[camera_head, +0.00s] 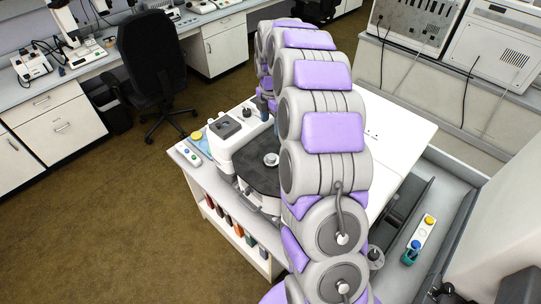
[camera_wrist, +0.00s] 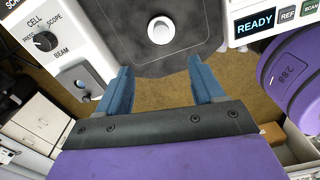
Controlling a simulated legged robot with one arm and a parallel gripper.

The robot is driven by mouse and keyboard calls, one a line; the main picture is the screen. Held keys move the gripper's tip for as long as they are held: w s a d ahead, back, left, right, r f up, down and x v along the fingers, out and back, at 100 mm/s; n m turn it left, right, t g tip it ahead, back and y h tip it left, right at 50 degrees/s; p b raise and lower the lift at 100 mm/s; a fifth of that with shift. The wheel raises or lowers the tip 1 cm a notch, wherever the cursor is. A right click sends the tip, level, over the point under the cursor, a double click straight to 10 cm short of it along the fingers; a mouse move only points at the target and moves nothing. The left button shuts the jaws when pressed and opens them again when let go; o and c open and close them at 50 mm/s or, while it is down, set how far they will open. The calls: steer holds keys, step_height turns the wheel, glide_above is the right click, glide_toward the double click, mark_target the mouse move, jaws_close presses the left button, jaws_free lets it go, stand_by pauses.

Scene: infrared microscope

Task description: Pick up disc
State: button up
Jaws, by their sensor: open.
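A small round pale disc-like piece (camera_head: 271,159) sits on the dark stage plate (camera_head: 262,180) of the white instrument in the head view. In the wrist view it shows as a white round piece with a greyer middle (camera_wrist: 161,29) on the dark stage plate (camera_wrist: 125,40). My gripper (camera_wrist: 157,70) is open, with two blue fingers spread apart and nothing between them. In the wrist view the pale piece appears beyond the fingertips, roughly in line with the gap; the fingers do not surround it. In the head view my arm hides the gripper's jaws.
The instrument's panel carries a CELL/BEAM knob (camera_wrist: 43,41) and a READY display (camera_wrist: 255,23) on either side of the stage. A black chair (camera_head: 152,60) stands at the back left. A strip with a yellow round top (camera_head: 429,219) lies at right. Brown floor is clear at left.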

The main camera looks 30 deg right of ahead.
mark_target(271, 157)
step_height(271, 157, down, 16)
steer(key=shift+s+a+r+b, duration=0.1)
steer(key=shift+r+b, duration=0.1)
steer(key=shift+b, duration=0.2)
steer(key=shift+c, duration=0.4)
steer(key=c, duration=1)
steer(key=shift+r, duration=0.1)
